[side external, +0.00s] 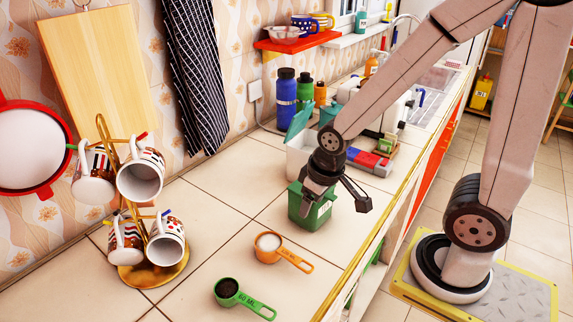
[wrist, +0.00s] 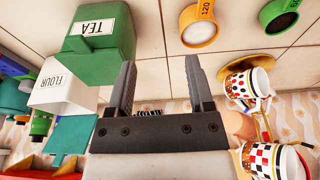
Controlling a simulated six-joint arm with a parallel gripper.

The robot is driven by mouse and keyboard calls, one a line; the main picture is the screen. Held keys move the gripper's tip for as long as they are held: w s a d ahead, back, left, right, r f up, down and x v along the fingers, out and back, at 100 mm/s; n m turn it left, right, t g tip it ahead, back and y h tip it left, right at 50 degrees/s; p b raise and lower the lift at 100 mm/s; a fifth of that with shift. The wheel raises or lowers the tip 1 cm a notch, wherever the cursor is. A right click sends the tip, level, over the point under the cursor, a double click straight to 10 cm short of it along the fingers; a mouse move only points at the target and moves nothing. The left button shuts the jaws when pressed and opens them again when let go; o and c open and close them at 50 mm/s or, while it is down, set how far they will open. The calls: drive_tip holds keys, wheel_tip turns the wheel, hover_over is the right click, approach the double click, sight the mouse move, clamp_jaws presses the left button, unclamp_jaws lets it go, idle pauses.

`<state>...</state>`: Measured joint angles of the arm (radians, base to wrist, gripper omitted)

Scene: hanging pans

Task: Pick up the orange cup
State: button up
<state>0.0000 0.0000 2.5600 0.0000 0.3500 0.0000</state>
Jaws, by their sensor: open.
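The orange cup (side external: 268,245) is a measuring cup with white powder in it and a flat handle. It sits upright on the tiled counter, left of and nearer than the green TEA box. In the wrist view the orange cup (wrist: 199,26) shows at the top, right of the fingers, marked 120. My gripper (side external: 338,196) is open and empty, above and beside the green TEA box, apart from the cup. Its two fingers (wrist: 160,63) show spread in the wrist view with nothing between them.
The green TEA box (side external: 315,212) and white FLOUR box (wrist: 65,93) stand close to my gripper. A green measuring cup (side external: 228,289) with dark contents lies nearer the front. A gold stand (side external: 147,275) with several hanging mugs is at left. Bare tile surrounds the orange cup.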

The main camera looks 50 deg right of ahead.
drive_tip(key=shift+o, duration=0.4)
drive_tip(key=g, duration=0.3)
hover_over(282, 250)
drive_tip(key=shift+m, duration=0.3)
wheel_tip(282, 250, down, 4)
drive_tip(key=shift+a+f, duration=0.1)
drive_tip(key=shift+f, duration=0.15)
drive_tip(key=shift+f, duration=1.15)
